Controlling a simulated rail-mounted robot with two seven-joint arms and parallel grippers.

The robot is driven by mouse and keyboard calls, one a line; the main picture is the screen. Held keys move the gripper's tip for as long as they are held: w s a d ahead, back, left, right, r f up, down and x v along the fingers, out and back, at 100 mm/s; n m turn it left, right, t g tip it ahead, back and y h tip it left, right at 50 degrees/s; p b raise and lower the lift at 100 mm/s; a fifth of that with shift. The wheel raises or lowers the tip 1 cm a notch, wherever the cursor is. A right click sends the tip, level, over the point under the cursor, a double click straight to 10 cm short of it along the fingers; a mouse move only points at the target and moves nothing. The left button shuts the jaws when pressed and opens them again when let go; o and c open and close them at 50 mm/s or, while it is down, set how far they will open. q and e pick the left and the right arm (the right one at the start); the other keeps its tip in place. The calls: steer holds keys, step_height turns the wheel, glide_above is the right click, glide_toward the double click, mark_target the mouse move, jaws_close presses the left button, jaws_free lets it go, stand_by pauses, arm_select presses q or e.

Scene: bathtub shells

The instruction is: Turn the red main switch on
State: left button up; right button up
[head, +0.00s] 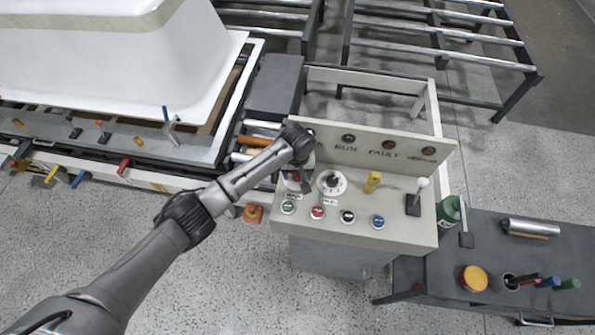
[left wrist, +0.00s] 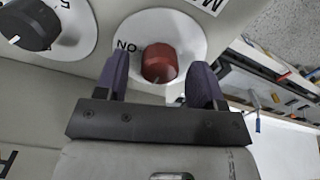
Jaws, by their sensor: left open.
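The red main switch (left wrist: 160,63) is a round red knob on a white disc plate (left wrist: 187,32) in the left wrist view. The letters "NO" or "ON" show beside it on the plate. My left gripper (left wrist: 160,80) is open, with one dark finger on each side of the knob. Whether the fingers touch the knob cannot be told. In the head view my left gripper (head: 302,170) is at the left end of the control panel (head: 400,228), and the red switch (head: 293,177) is partly hidden by it. My right gripper is not in view.
A black selector knob (head: 332,180) sits right of the switch, then a yellow knob (head: 373,181) and a lever (head: 416,196). Several push buttons line the panel front. A white tub shell (head: 130,80) stands at left, a dark side table (head: 435,260) at right.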

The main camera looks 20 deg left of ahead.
arm_select(q)
steer(key=shift+c, duration=0.3)
steer(key=c, duration=0.9)
steer(key=shift+o, duration=0.2)
steer(key=shift+r+m+p, duration=0.25)
steer(key=shift+m+p, duration=0.85)
steer(key=shift+p, duration=0.25)
steer(key=m+p, duration=0.2)
steer(key=m, duration=0.1)
steer(key=shift+m, duration=0.3)
steer(key=m+p, duration=0.1)
steer(key=m, duration=0.1)
steer(key=shift+f+m+p, duration=0.1)
steer(key=shift+m+p, duration=0.25)
steer(key=shift+m, duration=0.05)
steer(key=m, duration=0.2)
steer(key=shift+m+p, duration=0.4)
steer(key=m, duration=0.3)
steer(key=shift+f, duration=0.1)
steer(key=shift+m+p, duration=0.35)
steer(key=shift+m, duration=1.45)
